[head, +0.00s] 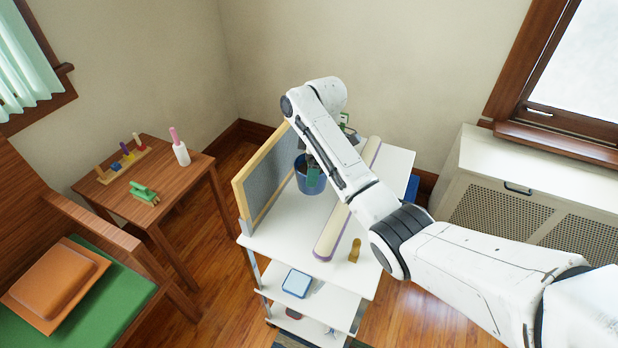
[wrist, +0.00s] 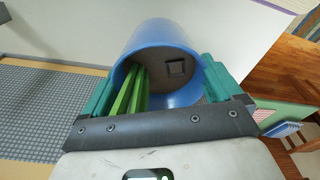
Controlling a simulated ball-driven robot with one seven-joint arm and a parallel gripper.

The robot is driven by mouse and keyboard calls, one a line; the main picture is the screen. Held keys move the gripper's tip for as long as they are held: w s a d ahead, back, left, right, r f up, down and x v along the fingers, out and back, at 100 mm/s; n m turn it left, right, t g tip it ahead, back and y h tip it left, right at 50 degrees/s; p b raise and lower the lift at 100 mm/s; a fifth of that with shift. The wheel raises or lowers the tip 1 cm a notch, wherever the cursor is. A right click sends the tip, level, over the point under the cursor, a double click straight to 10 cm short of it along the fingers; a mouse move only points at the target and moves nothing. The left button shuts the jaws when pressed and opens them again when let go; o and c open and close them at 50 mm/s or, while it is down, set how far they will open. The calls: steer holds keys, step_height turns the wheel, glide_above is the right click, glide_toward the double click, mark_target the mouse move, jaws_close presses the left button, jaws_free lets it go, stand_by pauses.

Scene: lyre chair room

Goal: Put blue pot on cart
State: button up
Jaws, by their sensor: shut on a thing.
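The blue pot (head: 301,183) is over the top shelf of the white cart (head: 285,243), between a framed grey board and a cream roll. I cannot tell whether its base touches the shelf. My gripper (head: 314,174) reaches down at the pot, mostly hidden by my arm. In the wrist view, my gripper's teal fingers (wrist: 160,85) are shut on the blue pot (wrist: 158,38), one on each side. I look into its open mouth, where green strips and a dark interior show.
The framed grey board (head: 268,180) stands at the cart's left edge. The cream roll (head: 347,205) lies lengthwise on the shelf, with a small brass piece (head: 355,251) in front. A wooden table (head: 112,190) with small items stands left. A radiator cabinet (head: 480,165) stands right.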

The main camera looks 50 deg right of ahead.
steer(key=shift+w+a+f, duration=0.1)
steer(key=shift+w+f, duration=0.05)
steer(key=shift+f, duration=0.05)
steer(key=shift+w+a+f, duration=0.1)
steer(key=shift+f, duration=0.9)
steer(key=shift+w+a+f, duration=0.1)
steer(key=shift+f, duration=0.85)
steer(key=o, duration=1.2)
steer(key=shift+f, duration=0.1)
steer(key=r, duration=0.4)
steer(key=r+p, duration=0.1)
steer(key=r, duration=0.3)
steer(key=s+d+r, duration=0.1)
steer(key=r, duration=0.3)
steer(key=shift+r, duration=0.1)
